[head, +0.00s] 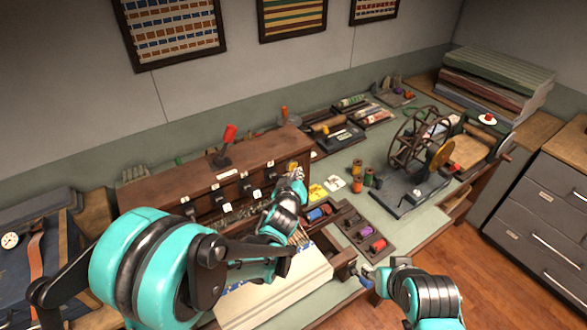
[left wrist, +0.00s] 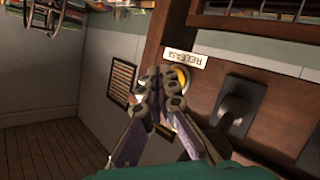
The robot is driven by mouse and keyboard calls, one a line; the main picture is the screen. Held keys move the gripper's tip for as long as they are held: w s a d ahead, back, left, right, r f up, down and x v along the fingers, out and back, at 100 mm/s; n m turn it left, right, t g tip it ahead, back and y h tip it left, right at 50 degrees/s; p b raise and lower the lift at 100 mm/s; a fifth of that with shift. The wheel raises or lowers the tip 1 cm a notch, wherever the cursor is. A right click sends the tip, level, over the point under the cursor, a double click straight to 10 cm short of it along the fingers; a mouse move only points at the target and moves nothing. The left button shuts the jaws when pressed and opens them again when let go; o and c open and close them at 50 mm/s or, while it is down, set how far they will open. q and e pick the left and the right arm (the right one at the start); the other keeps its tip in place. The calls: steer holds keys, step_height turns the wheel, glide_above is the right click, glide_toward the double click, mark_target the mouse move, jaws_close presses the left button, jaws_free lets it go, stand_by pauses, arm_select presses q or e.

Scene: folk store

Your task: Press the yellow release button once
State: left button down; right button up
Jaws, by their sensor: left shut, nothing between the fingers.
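The yellow release button (left wrist: 184,76) sits on the wooden front panel, beside a white label reading RELEASE (left wrist: 186,57). My left gripper (left wrist: 165,78) is shut and empty, its fingertips in front of the button and hiding much of it. I cannot tell whether they touch it. In the head view the button (head: 292,166) shows as a small yellow spot at the right end of the wooden cabinet (head: 190,175), with my left gripper (head: 296,176) right at it. My right gripper (head: 364,275) is low, near the table's front edge; its jaws are too small to read.
A lever with a red handle (head: 229,135) stands on the cabinet top. A black switch (left wrist: 235,105) sits beside the button. A tray of thread spools (head: 365,232) and a winding wheel device (head: 415,150) stand to the right. A pale woven cloth (head: 285,295) lies in front.

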arm_select(q)
steer(key=shift+w+a+r, duration=0.35)
steer(key=shift+w, duration=0.1)
arm_select(e)
steer(key=shift+s+d, duration=0.25)
steer(key=shift+s, duration=0.1)
stand_by(1.1)
steer(key=shift+f, duration=0.15)
arm_select(q)
steer(key=shift+s+f+b, duration=0.2)
steer(key=shift+f+b, duration=0.05)
steer(key=shift+b, duration=0.2)
arm_select(e)
steer(key=shift+w+a+f, duration=0.1)
steer(key=shift+f, duration=0.1)
arm_select(q)
steer(key=shift+d, duration=0.1)
steer(key=s+d, duration=0.1)
steer(key=s, duration=0.1)
steer(key=s+d, duration=0.1)
steer(key=shift+s+d+f, duration=0.3)
arm_select(e)
steer(key=shift+w+a+f, duration=0.2)
steer(key=shift+w+f, duration=0.2)
